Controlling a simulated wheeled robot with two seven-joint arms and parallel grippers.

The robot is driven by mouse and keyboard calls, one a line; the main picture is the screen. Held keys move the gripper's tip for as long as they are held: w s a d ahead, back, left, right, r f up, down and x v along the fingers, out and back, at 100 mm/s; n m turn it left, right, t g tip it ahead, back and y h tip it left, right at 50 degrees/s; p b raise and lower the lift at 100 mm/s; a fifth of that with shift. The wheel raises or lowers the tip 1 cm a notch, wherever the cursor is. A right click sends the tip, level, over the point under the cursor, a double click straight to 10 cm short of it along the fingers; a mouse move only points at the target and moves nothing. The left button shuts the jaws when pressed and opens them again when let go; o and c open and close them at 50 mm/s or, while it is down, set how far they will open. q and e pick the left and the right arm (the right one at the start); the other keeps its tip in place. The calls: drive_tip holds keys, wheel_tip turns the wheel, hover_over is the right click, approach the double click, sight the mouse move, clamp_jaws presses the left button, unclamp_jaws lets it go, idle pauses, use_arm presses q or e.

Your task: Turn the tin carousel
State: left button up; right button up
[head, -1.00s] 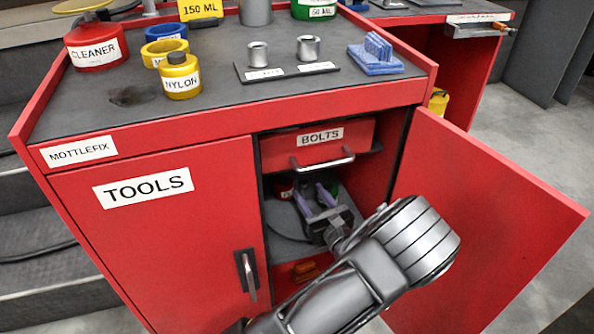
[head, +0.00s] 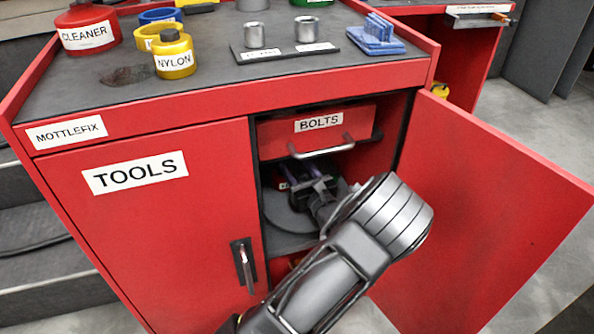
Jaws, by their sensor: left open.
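The tin carousel (head: 284,221) is a grey round plate inside the open right-hand compartment of the red cabinet, below the drawer. Dark tins on it are mostly hidden by my gripper and shadow; a dark red one shows faintly near the fingers. My left gripper (head: 298,182) reaches into the compartment over the carousel, its fingers pointing to the back and left. The fingers are apart. I cannot tell whether they touch a tin. My right gripper does not show.
The BOLTS drawer (head: 318,131) and its bar handle hang just above my gripper. The open red door (head: 485,215) stands right of my arm. The closed TOOLS door (head: 150,225) is on the left. A yellow NYLON pot (head: 174,62) stands on the cabinet top.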

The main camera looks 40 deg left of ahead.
use_arm(q)
clamp_jaws()
idle(0.5)
idle(0.8)
